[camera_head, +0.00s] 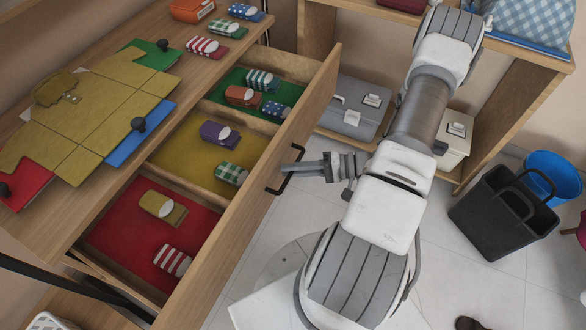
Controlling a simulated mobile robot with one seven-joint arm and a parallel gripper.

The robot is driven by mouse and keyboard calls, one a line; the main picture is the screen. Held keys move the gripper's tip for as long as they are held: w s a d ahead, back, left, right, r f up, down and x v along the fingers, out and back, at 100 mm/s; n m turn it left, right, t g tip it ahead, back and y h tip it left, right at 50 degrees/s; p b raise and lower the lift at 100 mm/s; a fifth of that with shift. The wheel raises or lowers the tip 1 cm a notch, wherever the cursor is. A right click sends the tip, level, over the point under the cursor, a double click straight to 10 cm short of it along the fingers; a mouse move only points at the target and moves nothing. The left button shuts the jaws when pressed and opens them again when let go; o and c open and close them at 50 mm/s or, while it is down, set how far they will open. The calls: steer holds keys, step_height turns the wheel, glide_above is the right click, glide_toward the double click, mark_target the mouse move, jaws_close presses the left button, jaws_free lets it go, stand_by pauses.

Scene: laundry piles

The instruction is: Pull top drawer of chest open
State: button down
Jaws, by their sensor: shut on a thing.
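The top drawer (218,228) of the chest (203,66) stands well out from the chest. Its inside shows three lined compartments: green at the far end, yellow in the middle and red at the near end. A dark bar handle (272,188) is on the drawer's front. My gripper (288,170) is at the handle from the right, with its fingers shut on it. The exact finger contact is small in the view.
Rolled cloths lie in every compartment, including a purple one (218,133). A grey case (352,108) sits on a shelf behind. A black basket (503,213) and blue bucket (553,177) stand on the floor at right.

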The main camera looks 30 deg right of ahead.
steer(key=shift+d, duration=0.1)
stand_by(0.3)
steer(key=c, duration=1.2)
jaws_free()
steer(key=shift+o, duration=0.2)
steer(key=p+v, duration=0.2)
steer(key=v, duration=1.5)
steer(key=shift+s+r, duration=0.15)
steer(key=shift+d, duration=0.1)
